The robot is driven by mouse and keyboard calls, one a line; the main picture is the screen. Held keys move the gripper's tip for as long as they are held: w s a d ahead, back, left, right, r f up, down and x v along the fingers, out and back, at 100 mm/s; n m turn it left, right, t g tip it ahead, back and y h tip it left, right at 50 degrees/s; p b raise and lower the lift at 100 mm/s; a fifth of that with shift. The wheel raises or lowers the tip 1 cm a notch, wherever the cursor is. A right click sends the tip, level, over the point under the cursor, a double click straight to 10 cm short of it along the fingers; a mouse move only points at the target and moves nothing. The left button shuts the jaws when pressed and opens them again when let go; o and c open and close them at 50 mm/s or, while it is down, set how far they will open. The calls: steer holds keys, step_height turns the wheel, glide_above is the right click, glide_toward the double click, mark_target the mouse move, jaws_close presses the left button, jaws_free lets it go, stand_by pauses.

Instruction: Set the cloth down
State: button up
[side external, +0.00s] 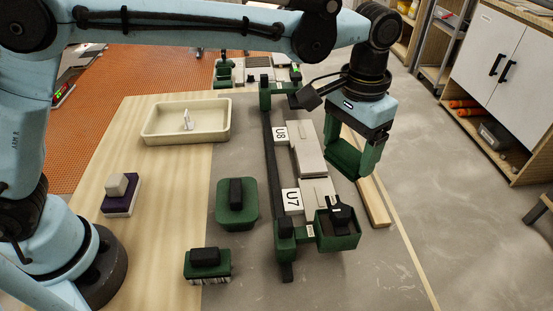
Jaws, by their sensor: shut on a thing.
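My gripper (354,158) hangs pointing down above the right part of the worktop, beyond the green holder with the black top (338,236). Its green fingers close on a green piece between their lower ends. I cannot tell finger from held piece clearly, nor whether the piece is the cloth. It is in the air, apart from the pale tiles (307,148). No loose cloth can be picked out for certain. A purple-and-white pad with a pale block on top (121,194) lies on the wooden left part of the worktop.
A cream tray (160,138) holds a small white object at the back left. A green tool with a black handle (237,204) and a green brush (207,265) stand in front. A dark rail (272,165) runs beside tiles labelled U8 and U7. The front right is clear.

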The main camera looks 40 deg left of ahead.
steer(key=s+a+r+n, duration=0.15)
steer(key=a+n, duration=0.45)
steer(key=a, duration=2)
steer(key=s+a+f+n, duration=0.3)
steer(key=s+a+n, duration=0.3)
steer(key=s+a, duration=0.85)
steer(key=s+a+f, duration=0.1)
steer(key=a+f, duration=0.1)
steer(key=a, duration=0.1)
steer(key=s+a+f, duration=0.1)
steer(key=a+f, duration=0.1)
steer(key=a, duration=0.2)
steer(key=s+a+f, duration=0.1)
steer(key=a+f, duration=0.1)
steer(key=a, duration=0.1)
steer(key=shift+s+a, duration=0.25)
steer(key=shift+a, duration=0.05)
steer(key=shift+s+a+f, duration=0.15)
steer(key=shift+a+f, duration=0.15)
steer(key=shift+a, duration=0.05)
steer(key=shift+f, duration=1.95)
steer(key=shift+f, duration=0.2)
